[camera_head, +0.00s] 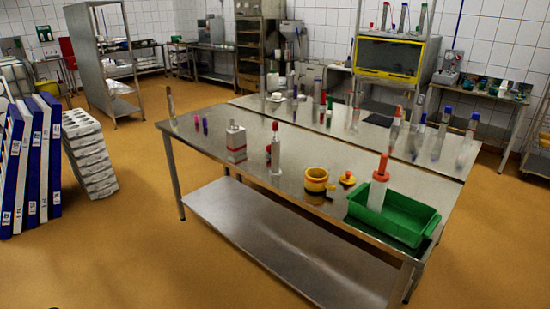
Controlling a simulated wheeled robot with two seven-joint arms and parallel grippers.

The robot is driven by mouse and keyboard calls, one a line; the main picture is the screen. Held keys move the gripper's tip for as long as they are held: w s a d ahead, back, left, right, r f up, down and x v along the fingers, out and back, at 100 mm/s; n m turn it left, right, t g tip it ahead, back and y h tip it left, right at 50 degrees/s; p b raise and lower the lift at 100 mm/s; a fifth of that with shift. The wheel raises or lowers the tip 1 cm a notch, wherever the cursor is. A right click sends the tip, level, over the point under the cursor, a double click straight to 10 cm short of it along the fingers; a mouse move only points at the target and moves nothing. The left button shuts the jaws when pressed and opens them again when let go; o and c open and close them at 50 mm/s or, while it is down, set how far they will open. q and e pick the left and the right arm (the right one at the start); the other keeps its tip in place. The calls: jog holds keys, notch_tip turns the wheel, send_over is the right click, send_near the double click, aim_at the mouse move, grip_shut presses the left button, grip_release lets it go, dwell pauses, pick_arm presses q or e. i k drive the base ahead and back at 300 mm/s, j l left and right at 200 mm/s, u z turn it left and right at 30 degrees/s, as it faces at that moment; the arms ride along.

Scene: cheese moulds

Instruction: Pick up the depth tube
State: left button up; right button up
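Several upright tube-like objects stand on the steel table (215,170); I cannot tell which one is the depth tube. A white tube with an orange-red top (380,185) stands upright at the green tray, at the table's near right. A clear slim tube (275,155) stands near the table's middle. A thin tall tube (171,106) stands at the far left corner. Several clear tubes with red or blue tops, such as a blue-topped one (441,135), stand towards the back right.
A green tray (425,232) sits at the table's right end. The orange floor (120,250) before the table is clear.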

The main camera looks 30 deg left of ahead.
aim_at(275, 171)
jog(key=i+u, duration=0.1)
jog(key=u, duration=0.6)
jog(key=i+l+u, duration=0.15)
jog(key=i+u, duration=0.25)
jog(key=i+l+u, duration=0.25)
jog(key=u, duration=0.2)
jog(key=i+l, duration=0.3)
jog(key=i+l+u, duration=0.1)
jog(key=i+l, duration=0.15)
jog(key=l, duration=0.2)
jog(key=i+l+u, duration=0.1)
jog(key=i+l, duration=0.15)
jog(key=l, duration=0.15)
